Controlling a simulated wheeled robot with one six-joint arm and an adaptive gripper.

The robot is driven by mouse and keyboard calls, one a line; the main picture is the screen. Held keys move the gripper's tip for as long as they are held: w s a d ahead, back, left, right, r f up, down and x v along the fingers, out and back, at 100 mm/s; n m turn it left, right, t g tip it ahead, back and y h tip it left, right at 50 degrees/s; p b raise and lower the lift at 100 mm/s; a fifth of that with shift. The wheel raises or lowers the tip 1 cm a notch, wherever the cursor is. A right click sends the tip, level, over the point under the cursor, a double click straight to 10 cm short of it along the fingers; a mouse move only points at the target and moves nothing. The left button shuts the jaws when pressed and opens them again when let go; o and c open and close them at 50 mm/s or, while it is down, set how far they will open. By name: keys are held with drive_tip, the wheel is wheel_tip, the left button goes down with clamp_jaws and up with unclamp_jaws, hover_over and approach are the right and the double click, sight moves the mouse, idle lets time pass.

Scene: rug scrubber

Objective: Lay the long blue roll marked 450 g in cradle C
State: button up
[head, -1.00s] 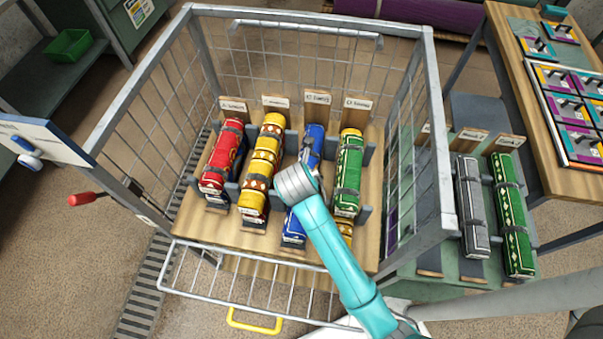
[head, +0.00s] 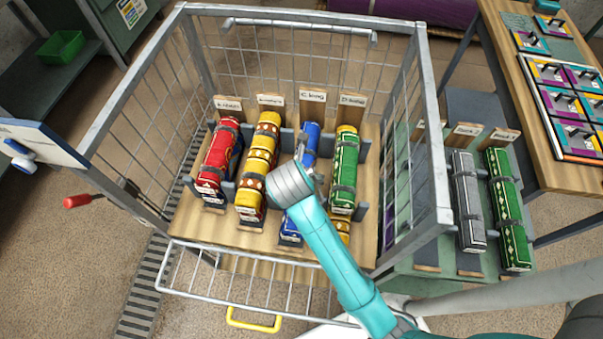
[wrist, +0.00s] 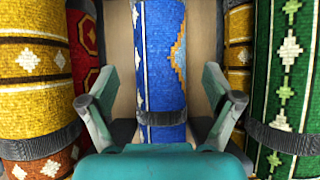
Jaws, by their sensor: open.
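A blue roll (head: 312,137) with a dark strap lies in the third cradle from the left in the wire cage, whose wooden label (head: 312,97) appears to start with C. My arm hides its middle in the head view. In the wrist view the blue roll (wrist: 163,60) fills the centre, with white and orange patterns. My gripper (wrist: 163,105) is open, with one finger at each side of the roll near its strap. Contact cannot be told. In the head view my gripper (head: 308,172) is over the roll, partly hidden by my wrist. The 450 g mark is not readable.
A yellow roll (head: 257,165) lies close on the left and a green roll (head: 345,165) close on the right. A red roll (head: 219,158) is farther left. Cage walls (head: 140,120) surround them. Grey (head: 467,195) and green rolls lie on the rack at right.

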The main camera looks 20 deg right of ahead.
drive_tip(key=v, duration=0.7)
drive_tip(key=shift+s+a+r, duration=0.1)
drive_tip(key=shift+s+r, duration=0.05)
drive_tip(key=shift+r, duration=0.1)
